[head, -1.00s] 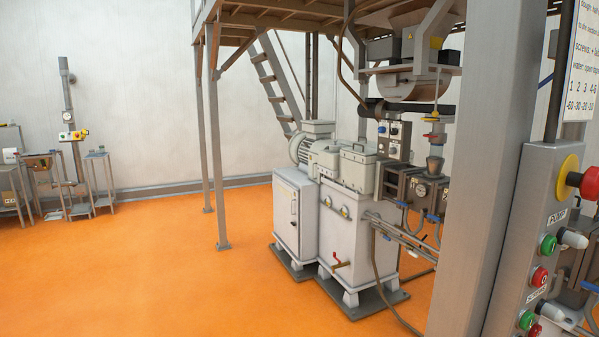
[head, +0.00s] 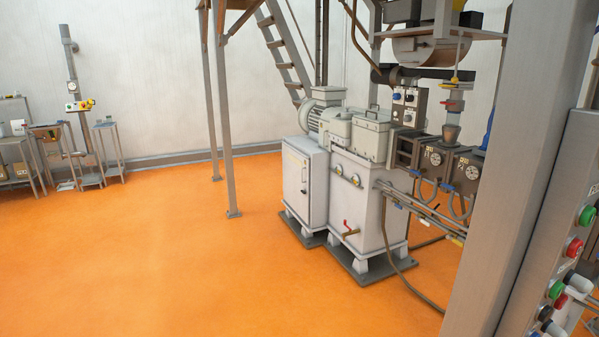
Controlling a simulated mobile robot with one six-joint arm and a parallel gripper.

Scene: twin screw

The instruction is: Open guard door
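No part that I can clearly make out as the guard door shows in the head view. The twin-screw machine stands right of centre, with a pale grey drive housing (head: 358,205) and a row of dark barrel blocks (head: 435,160) running right behind a grey post. A white cabinet (head: 304,185) with a closed front door and a small dark handle stands at its left end. The machine's right part is hidden by the post. My gripper is not in view.
The wide grey post (head: 530,150) and a control panel (head: 550,235) with coloured buttons stand close at right. A hose (head: 405,280) trails to the floor beside the machine. Stands and small tables (head: 75,150) are at far left. The orange floor (head: 150,260) is clear in front.

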